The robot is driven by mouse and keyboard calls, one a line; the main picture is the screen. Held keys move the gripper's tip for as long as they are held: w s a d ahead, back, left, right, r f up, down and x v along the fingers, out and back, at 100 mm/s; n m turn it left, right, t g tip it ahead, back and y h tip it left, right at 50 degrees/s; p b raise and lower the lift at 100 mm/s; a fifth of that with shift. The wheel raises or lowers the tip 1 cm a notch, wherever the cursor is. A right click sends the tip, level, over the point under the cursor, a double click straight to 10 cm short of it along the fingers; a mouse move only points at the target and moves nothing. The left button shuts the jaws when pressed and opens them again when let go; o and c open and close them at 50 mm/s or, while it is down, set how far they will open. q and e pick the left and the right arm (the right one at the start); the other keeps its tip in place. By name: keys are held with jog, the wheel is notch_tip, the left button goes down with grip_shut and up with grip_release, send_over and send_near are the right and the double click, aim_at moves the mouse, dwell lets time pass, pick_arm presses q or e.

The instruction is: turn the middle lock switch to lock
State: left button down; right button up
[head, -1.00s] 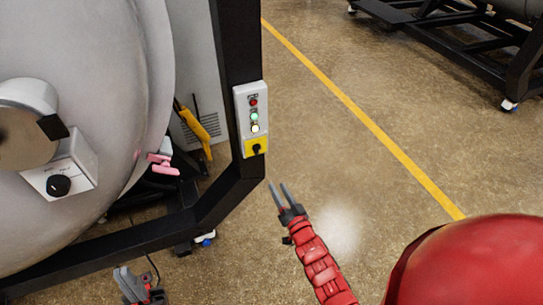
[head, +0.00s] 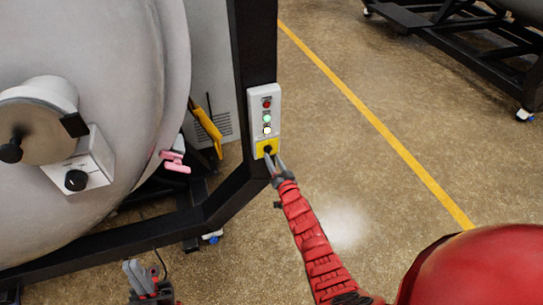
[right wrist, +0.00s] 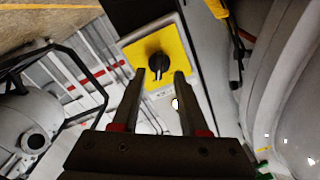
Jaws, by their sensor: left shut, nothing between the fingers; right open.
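A black rotary switch (head: 268,149) sits on a yellow plate at the bottom of a white control box (head: 265,105) on the furnace's black frame. In the right wrist view the switch (right wrist: 158,63) lies just beyond and between the fingertips of my right gripper (right wrist: 159,75), which is open. In the head view my right gripper (head: 274,161) is right at this switch; contact cannot be told. Another black knob (head: 76,180) is on a white box on the furnace door. My left gripper (head: 133,270) is shut and empty at the bottom left, away from both knobs.
The large grey furnace door (head: 110,100) fills the left. The black frame (head: 215,205) runs below it and up behind the control box. A pink-handled part (head: 175,162) juts out near the door's edge. The floor (head: 350,170) right of the box is clear.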

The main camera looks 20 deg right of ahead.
aim_at(269, 151)
jog(key=shift+w+f, duration=0.1)
jog(key=shift+w, duration=1.1)
jog(key=shift+c, duration=0.3)
grip_shut()
